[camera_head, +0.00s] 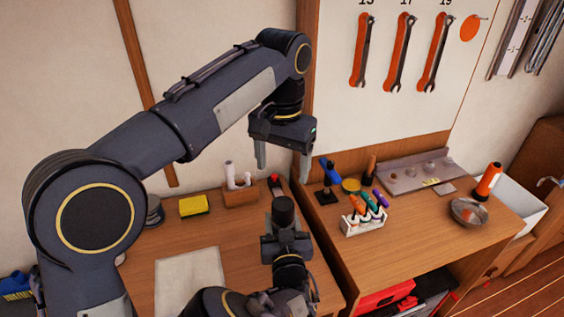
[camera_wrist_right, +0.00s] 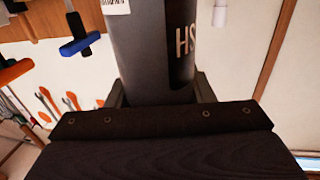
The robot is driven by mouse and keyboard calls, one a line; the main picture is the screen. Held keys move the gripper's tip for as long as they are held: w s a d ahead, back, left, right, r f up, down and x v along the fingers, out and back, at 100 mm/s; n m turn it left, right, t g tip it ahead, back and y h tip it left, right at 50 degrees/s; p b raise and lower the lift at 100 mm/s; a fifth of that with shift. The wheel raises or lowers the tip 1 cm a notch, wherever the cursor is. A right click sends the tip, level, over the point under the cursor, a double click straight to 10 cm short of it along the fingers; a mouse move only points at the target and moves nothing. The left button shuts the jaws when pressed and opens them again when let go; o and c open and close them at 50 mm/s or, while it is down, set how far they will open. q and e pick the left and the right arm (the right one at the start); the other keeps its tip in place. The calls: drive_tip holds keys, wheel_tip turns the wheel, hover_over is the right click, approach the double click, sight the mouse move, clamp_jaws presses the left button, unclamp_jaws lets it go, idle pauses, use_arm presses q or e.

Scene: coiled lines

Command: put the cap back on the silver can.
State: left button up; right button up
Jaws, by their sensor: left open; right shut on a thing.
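My right gripper (camera_head: 285,242) is shut on a dark grey can (camera_wrist_right: 150,50) with the letters "HS" and a barcode label. In the head view the held thing shows as a short dark cylinder (camera_head: 284,208) above the wooden worktop. I cannot tell from this angle whether it is silver or whether its top is bare. My left gripper (camera_head: 283,160) is open and empty, fingers pointing down, higher up and behind the held can. I cannot make out a loose cap with certainty. A small red and black object (camera_head: 274,181) lies at the back of the worktop.
A yellow sponge (camera_head: 193,206) and wooden holder (camera_head: 240,191) stand behind a pale sheet (camera_head: 188,283). On the right bench are a white rack (camera_head: 364,222) of coloured tools, a blue-topped stand (camera_head: 328,178), a metal bowl (camera_head: 468,211) and an orange bottle (camera_head: 487,182). The right bench's front is clear.

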drive_tip(key=o, duration=1.4)
drive_tip(key=shift+o, duration=0.2)
drive_tip(key=shift+s+f, duration=0.1)
drive_tip(key=shift+s, duration=0.4)
use_arm(q)
wheel_tip(320, 180, down, 2)
drive_tip(key=shift+b, duration=1)
use_arm(e)
drive_tip(key=s, duration=0.6)
drive_tip(key=shift+s+d, duration=0.4)
drive_tip(key=shift+d, duration=0.05)
use_arm(q)
drive_tip(key=shift+f, duration=0.1)
